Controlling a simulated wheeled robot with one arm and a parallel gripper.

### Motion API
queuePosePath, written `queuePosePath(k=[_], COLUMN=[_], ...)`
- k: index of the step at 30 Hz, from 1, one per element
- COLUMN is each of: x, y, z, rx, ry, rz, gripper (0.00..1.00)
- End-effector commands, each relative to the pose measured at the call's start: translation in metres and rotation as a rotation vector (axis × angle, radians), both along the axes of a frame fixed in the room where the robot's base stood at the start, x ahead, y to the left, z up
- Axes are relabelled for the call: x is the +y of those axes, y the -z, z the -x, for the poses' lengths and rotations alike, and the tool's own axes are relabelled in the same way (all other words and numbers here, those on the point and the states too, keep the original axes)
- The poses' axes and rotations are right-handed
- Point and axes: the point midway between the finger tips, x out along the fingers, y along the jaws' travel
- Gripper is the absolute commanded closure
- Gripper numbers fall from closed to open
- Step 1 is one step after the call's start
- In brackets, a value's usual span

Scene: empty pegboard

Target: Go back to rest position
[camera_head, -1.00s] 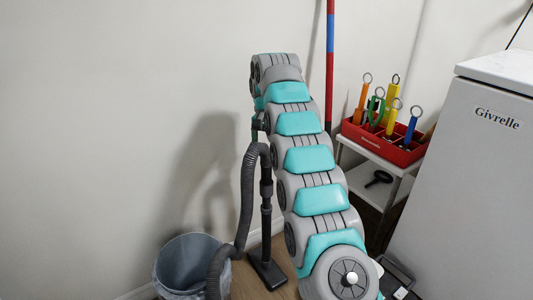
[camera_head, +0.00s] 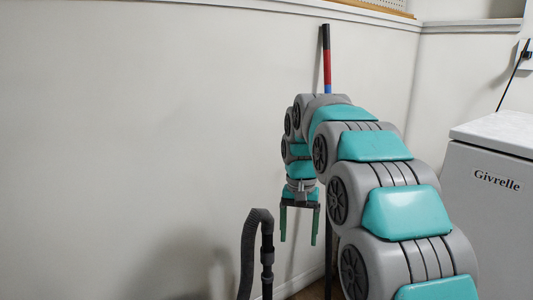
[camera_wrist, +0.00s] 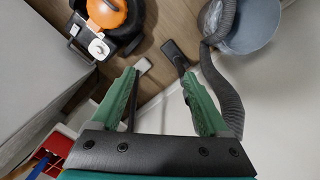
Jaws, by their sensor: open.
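My gripper (camera_head: 299,226) hangs from my folded arm near the wall, its two green fingers pointing down and spread apart. Nothing is held between the fingers.
A vacuum hose (camera_head: 248,240) stands left of my gripper. A red and blue pole (camera_head: 326,65) leans at the wall. A white "Givrelle" appliance (camera_head: 485,215) stands right. The wrist view shows an orange and black vacuum (camera_wrist: 107,14), a floor nozzle (camera_wrist: 173,55) and a grey bin (camera_wrist: 245,28).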

Motion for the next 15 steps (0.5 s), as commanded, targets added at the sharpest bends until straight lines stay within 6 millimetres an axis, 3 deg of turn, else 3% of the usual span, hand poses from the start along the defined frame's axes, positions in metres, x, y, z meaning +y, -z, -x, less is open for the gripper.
queuePosePath(k=[7,15], x=[-0.023,-0.043], y=[-0.002,0.009], z=[0.075,0.162], rx=[0.02,0.041], ry=[-0.054,-0.111], rz=[-0.003,-0.006], gripper=[0.22,0.22])
